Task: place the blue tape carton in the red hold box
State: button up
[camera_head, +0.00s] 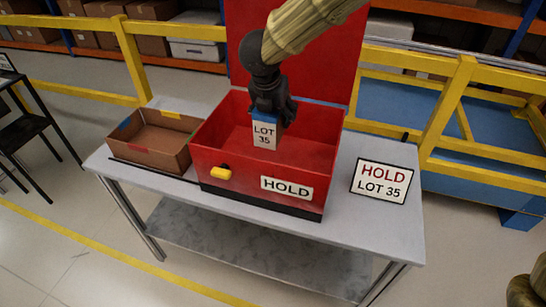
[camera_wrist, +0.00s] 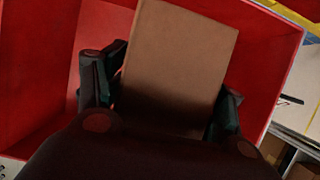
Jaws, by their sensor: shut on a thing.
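The blue tape carton (camera_head: 266,131) is a small upright box with a blue top band and a white "LOT 35" label in the head view. My gripper (camera_head: 270,104) is shut on its upper part from above. The red hold box (camera_head: 215,179) has its lid up at the back and a "HOLD" label on its front. The carton hangs within the box's opening; I cannot tell whether its bottom touches the floor. In the wrist view a plain brown face of the carton (camera_wrist: 180,60) lies between the fingers (camera_wrist: 165,100), with red box walls (camera_wrist: 45,70) around.
An open brown cardboard tray (camera_head: 150,158) with coloured tape marks stands left of the red box on the grey table (camera_head: 340,205). Yellow rails (camera_head: 450,100) run behind the table.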

aim_at(268, 126)
jog(key=shift+w+a+f, duration=0.1)
jog(key=shift+f, duration=5.65)
jog(key=shift+f, duration=0.1)
jog(key=o, duration=1.4)
jog(key=shift+o, duration=0.3)
jog(key=v, duration=1.2)
